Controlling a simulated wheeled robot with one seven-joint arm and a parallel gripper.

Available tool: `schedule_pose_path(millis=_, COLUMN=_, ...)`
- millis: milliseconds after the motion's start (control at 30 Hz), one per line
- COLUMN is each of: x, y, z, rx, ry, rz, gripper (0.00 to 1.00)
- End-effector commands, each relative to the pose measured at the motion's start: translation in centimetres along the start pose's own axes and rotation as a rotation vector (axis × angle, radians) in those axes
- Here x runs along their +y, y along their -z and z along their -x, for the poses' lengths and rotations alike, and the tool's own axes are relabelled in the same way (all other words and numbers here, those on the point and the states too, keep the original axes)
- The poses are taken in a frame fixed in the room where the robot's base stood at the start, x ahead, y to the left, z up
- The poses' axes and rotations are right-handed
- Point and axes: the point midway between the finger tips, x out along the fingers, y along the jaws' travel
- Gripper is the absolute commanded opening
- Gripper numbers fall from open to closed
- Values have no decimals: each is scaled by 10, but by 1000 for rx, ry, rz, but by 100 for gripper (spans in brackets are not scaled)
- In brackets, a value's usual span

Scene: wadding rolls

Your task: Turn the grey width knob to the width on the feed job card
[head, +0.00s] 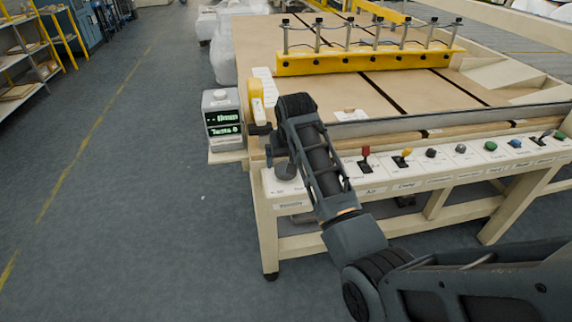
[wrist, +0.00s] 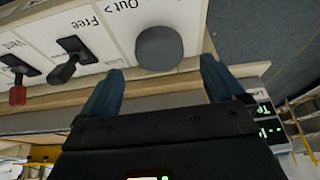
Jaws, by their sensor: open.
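The grey knob (head: 286,170) is at the left end of the machine's front panel. In the wrist view the grey knob (wrist: 158,48) is a round cap beside upside-down "Out>" lettering. My gripper (head: 271,152) is close to the knob in the head view. In the wrist view my gripper (wrist: 160,84) is open, with one finger to each side below the knob and nothing between them. A display box (head: 222,122) shows green text with "mm" in its upper line. I cannot tell which white paper is the feed job card; no width is readable.
A black lever (wrist: 72,60) and a red-tipped lever (wrist: 17,90) stand beside the knob in the wrist view. More switches, including a red lever (head: 365,155), line the panel. A yellow post (head: 256,100) stands behind my gripper. The floor at left is clear.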

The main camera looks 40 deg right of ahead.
Motion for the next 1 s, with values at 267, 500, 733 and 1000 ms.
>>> schedule_pose_path(millis=267, x=0, y=0, z=-36, rx=0, ry=0, rz=0, gripper=96)
schedule_pose_path(millis=500, x=0, y=0, z=-44, rx=2, ry=0, rz=0, gripper=96)
schedule_pose_path(millis=733, x=0, y=0, z=-44, rx=2, ry=0, rz=0, gripper=88)
schedule_pose_path(millis=1000, x=0, y=0, z=-44, rx=2, ry=0, rz=0, gripper=62)
